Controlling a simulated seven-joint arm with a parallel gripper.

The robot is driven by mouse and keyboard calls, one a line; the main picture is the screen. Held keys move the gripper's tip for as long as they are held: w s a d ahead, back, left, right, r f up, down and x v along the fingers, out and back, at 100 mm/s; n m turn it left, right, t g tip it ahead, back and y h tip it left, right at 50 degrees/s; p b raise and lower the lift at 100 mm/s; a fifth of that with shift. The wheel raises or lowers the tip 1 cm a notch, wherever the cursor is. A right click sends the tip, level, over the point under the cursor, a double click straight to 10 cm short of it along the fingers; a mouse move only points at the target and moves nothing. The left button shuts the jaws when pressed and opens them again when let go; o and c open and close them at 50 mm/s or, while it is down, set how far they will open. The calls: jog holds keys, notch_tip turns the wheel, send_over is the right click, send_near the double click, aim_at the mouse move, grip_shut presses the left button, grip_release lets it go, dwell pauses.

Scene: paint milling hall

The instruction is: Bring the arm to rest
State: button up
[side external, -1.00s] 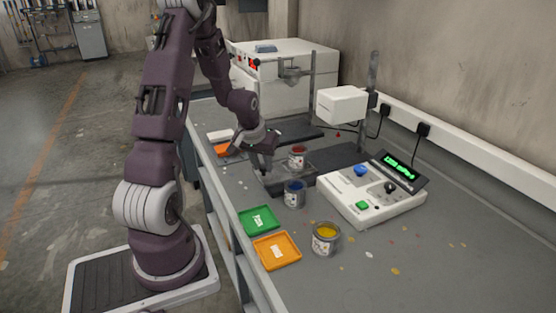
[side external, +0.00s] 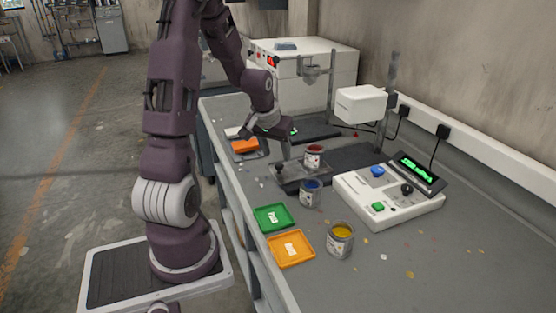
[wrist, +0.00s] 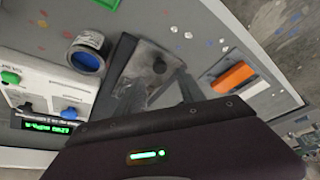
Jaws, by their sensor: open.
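My gripper (side external: 267,146) is open and empty, tilted above the bench beside a dark grey tray (side external: 283,181). Its body fills the bottom of the wrist view, with the fingers reaching up over the tray. A can of red paint (side external: 314,162) stands at the tray's far side. A can of blue paint (side external: 311,196) stands in front of the tray and also shows in the wrist view (wrist: 88,52). A can of yellow paint (side external: 340,243) stands nearer the camera. I see nothing held between the fingers.
A green tray (side external: 272,218) and an orange tray (side external: 291,249) lie near the bench's front edge. An orange block (side external: 245,145) sits behind the gripper. A white control box (side external: 372,208), a display and a white head (side external: 360,103) on a post stand to the right.

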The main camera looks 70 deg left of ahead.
jog(key=shift+v, duration=1.2)
jog(key=d+r+m+t, duration=0.1)
jog(key=d+r+m, duration=0.1)
jog(key=d+r, duration=0.35)
jog(key=d+r+m, duration=0.2)
jog(key=d+r, duration=0.1)
jog(key=d, duration=0.6)
jog(key=s+d+r+m+t+h, duration=0.1)
jog(key=s+d+r+m+h, duration=0.2)
jog(key=s+d, duration=0.9)
jog(key=d+r+m, duration=0.2)
jog(key=shift+s+d, duration=0.35)
